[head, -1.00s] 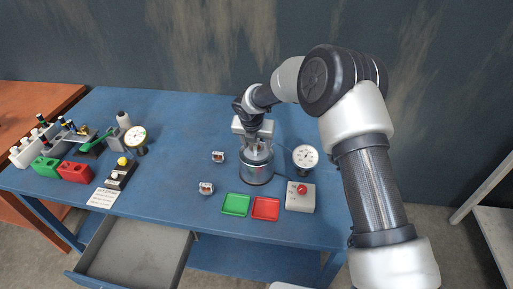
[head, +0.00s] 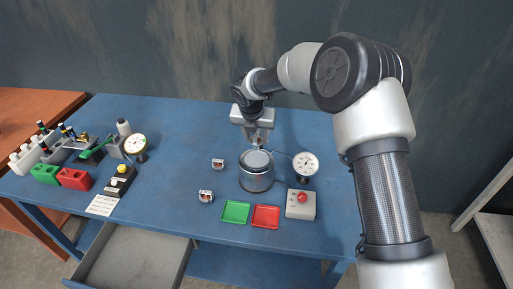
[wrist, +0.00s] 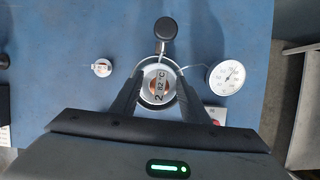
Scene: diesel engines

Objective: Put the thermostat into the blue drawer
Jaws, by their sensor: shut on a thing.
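My gripper (head: 257,143) is shut on a small round thermostat (wrist: 158,83) marked "2" and "82 °C" in the wrist view. I hold it above the metal pot (head: 256,178); in the head view the held piece is small and partly hidden by the fingers. The blue drawer (head: 135,260) stands open at the lower left of the head view, under the table's front edge. Its grey floor looks empty where visible; its front end is cut off by the picture edge.
Two small white pieces (head: 218,164) (head: 206,196) lie left of the pot. A dial gauge (head: 306,164), green tray (head: 235,212), red tray (head: 266,216) and box with a red knob (head: 301,204) stand nearby. Several tools and blocks crowd the left; the table's middle is clear.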

